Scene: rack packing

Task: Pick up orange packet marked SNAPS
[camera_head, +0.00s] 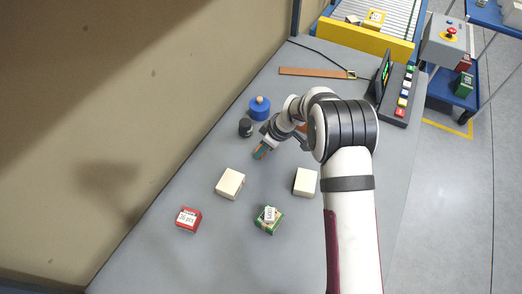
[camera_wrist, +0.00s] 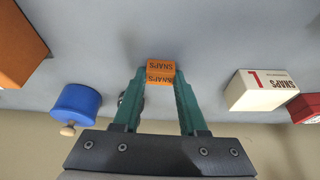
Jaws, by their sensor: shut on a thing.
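The orange packet marked SNAPS (camera_wrist: 160,72) sits between the tips of my gripper's green fingers in the wrist view. My gripper (camera_wrist: 160,82) is shut on it, one finger on each side. In the head view my gripper (camera_head: 262,153) points down toward the grey table, left of my arm. The packet is mostly hidden there by the fingers. I cannot tell whether it touches the table.
A blue round holder with a knob (camera_head: 259,109) and a dark cylinder (camera_head: 245,128) stand close behind my gripper. White boxes (camera_head: 230,184) (camera_head: 305,182), a red box (camera_head: 188,220) and a green box (camera_head: 263,228) lie nearer. A yellow-edged conveyor (camera_head: 365,42) is at the back.

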